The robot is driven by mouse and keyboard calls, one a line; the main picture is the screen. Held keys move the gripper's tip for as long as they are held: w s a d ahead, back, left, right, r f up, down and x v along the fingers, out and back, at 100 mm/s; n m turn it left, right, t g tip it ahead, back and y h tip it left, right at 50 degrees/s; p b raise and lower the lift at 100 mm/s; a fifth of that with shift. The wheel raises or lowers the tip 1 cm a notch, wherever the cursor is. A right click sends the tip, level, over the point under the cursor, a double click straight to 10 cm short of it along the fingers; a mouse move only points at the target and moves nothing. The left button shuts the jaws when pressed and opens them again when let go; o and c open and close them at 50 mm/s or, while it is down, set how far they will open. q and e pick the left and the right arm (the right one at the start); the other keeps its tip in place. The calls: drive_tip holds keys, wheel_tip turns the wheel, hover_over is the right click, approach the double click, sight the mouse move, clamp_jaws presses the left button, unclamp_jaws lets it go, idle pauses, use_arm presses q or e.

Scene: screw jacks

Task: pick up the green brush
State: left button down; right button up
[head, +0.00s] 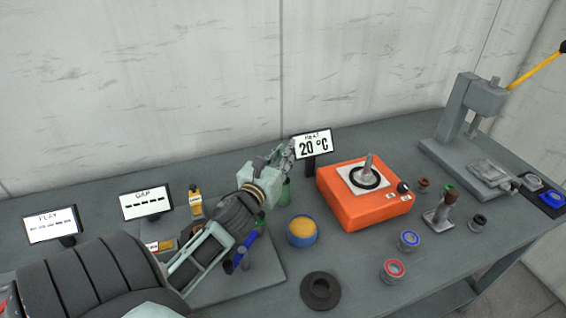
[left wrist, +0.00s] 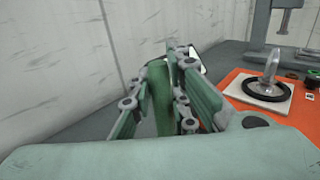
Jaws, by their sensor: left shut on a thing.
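My left gripper (head: 284,158) reaches in from the left over the middle of the bench. The green brush (head: 285,191) shows as a short green upright piece just below the fingers, beside the orange heater. In the left wrist view my left gripper (left wrist: 172,100) has its fingers closed around the brush's green cylindrical body (left wrist: 159,90). The fingers and palm hide part of the brush. I cannot tell whether its lower end touches the bench. My right gripper is in neither view.
Right of the gripper are the orange heater (head: 362,211) and a 20 °C sign (head: 312,146). A blue tub (head: 302,232) with yellowish contents and a dark ring (head: 320,291) stand in front. A grey press (head: 468,140) is at far right. The wall (head: 200,80) is close behind.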

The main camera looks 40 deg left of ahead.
use_arm(q)
drive_tip(key=shift+r, duration=5.05)
drive_tip(key=shift+f, duration=0.1)
